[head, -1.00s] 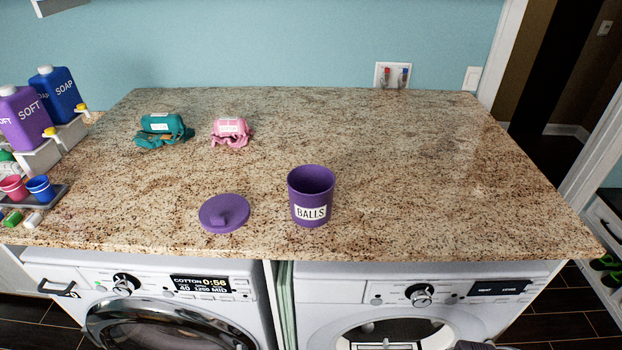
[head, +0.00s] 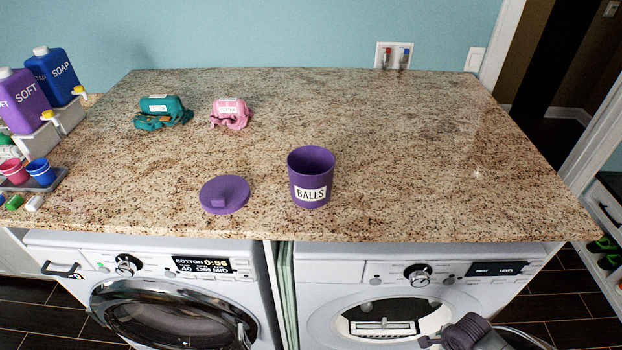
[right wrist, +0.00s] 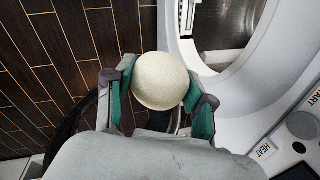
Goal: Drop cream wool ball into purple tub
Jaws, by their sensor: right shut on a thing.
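The purple tub (head: 311,178), labelled BALLS, stands upright and open on the granite counter near its front edge. Its purple lid (head: 224,195) lies flat on the counter to the left of it. The cream wool ball (right wrist: 160,81) is between the green-padded fingers of my right gripper (right wrist: 161,88) in the right wrist view, in front of the machine on the right and below the counter top. In the head view part of my right arm shows at the bottom right, below the counter; the ball cannot be made out there. My left gripper is not in view.
Teal (head: 163,112) and pink (head: 230,113) cloth bundles lie at the back left. SOFT (head: 22,103) and SOAP (head: 60,75) bottles and small cups stand far left. The counter right of the tub is clear.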

